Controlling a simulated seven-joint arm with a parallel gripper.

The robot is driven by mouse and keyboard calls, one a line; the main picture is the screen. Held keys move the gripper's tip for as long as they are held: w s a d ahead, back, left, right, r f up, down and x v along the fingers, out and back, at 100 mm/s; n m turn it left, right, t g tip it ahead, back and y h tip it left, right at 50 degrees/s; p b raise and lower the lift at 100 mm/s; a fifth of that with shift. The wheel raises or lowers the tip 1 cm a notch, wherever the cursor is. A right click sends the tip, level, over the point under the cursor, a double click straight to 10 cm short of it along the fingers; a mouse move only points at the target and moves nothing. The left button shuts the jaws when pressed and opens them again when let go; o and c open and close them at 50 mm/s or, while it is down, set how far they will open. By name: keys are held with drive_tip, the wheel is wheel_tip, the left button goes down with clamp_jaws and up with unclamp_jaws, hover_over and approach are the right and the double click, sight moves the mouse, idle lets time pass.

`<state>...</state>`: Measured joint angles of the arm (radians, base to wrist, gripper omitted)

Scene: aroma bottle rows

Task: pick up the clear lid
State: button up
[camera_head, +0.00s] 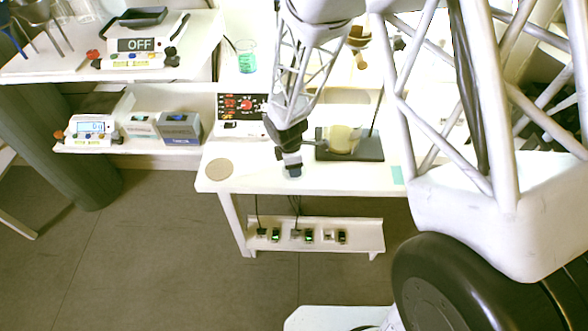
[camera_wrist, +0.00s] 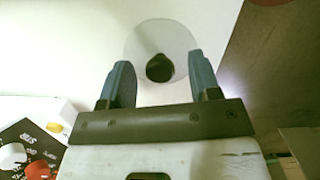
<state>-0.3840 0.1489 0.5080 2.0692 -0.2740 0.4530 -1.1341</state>
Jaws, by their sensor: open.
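The clear lid (camera_wrist: 172,38) shows in the wrist view as a translucent round disc with a dark knob (camera_wrist: 159,68) at its middle. It lies on the white table top. My gripper (camera_wrist: 160,72) is open, with one blue-grey finger on each side of the knob in the picture. I cannot tell whether the fingers touch the lid or are still above it. In the head view my gripper (camera_head: 292,170) points down at the table's front part, and the lid cannot be made out there.
A dark plate (camera_head: 368,148) with a beaker of pale yellow liquid (camera_head: 340,138) stands just right of my gripper. A control panel (camera_head: 242,106) is behind left. A round beige mat (camera_head: 219,169) lies near the left table edge. The table's front edge (camera_head: 300,191) is close.

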drive_tip(key=c, duration=0.9)
drive_tip(key=shift+r, duration=0.1)
drive_tip(key=shift+r, duration=0.7)
wheel_tip(320, 180, up, 2)
drive_tip(key=shift+r, duration=0.1)
drive_tip(key=s+d, duration=0.1)
drive_tip(key=s, duration=0.4)
drive_tip(key=s+d, duration=0.2)
drive_tip(key=s, duration=0.3)
drive_tip(key=s+d+r, duration=0.1)
drive_tip(key=s+d, duration=0.1)
drive_tip(key=s, duration=0.3)
drive_tip(key=shift+d+r, duration=0.1)
drive_tip(key=shift+d, duration=0.05)
